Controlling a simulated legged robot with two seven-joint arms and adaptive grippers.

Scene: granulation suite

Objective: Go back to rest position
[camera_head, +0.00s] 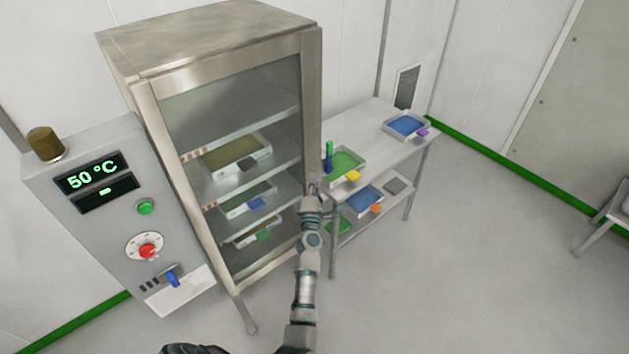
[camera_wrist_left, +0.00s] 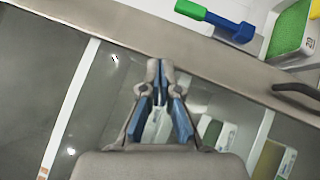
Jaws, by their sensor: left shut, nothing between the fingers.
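My left gripper (camera_head: 313,186) is shut and empty at the right edge of the steel cabinet (camera_head: 311,100) in the head view. In the left wrist view its fingertips (camera_wrist_left: 160,66) meet in front of the cabinet's glass door (camera_wrist_left: 110,75) and frame. I cannot tell whether they touch it. My left arm reaches up from the bottom of the head view. The glass door looks closed. Trays show behind it on the shelves, among them an upper tray (camera_head: 235,157). My right gripper is not in view.
A control box (camera_head: 125,225) reading 50 °C stands left of the cabinet. A table (camera_head: 385,150) at right holds a green tray (camera_head: 345,165), a blue tray (camera_head: 406,126) and a blue-green tool (camera_head: 328,157). The lower shelf holds another blue tray (camera_head: 363,200).

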